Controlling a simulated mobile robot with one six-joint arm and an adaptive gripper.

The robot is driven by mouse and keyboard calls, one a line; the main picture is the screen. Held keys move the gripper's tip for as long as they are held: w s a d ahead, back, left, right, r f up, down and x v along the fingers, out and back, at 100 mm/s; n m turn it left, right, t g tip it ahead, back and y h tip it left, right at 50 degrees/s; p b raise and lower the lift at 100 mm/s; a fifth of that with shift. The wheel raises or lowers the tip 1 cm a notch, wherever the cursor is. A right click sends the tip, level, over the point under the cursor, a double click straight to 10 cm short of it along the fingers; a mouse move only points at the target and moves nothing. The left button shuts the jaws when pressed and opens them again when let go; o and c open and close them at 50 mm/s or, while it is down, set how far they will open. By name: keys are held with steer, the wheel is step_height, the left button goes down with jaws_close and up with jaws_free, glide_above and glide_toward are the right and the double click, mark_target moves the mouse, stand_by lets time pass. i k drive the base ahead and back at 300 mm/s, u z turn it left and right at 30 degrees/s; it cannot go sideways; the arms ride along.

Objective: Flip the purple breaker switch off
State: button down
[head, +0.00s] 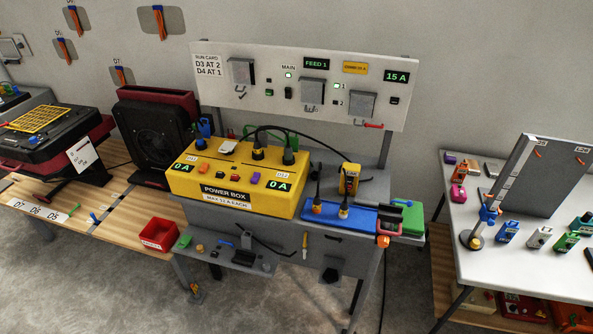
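A yellow power box (180,184) stands on the grey bench at the centre. A small purple switch (257,178) is on its top face, near the right green readout, which shows 0 A. An orange switch (203,171) is on the same face, near the left readout, also 0 A. Whether the purple switch is on or off is too small to tell. Black plugs with cables sit in the back of the box. My gripper is not in view.
A white panel (215,88) with lit displays stands behind the box. A blue power strip (325,214) with plugs lies to its right. A black cable arches over the box. A red bin (158,236) and a white table (470,262) flank the bench.

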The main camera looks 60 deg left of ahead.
mark_target(257, 176)
steer(key=z, duration=0.25)
steer(key=k, duration=1.1)
steer(key=u, duration=1.8)
steer(key=i, duration=0.75)
steer(key=z, duration=0.15)
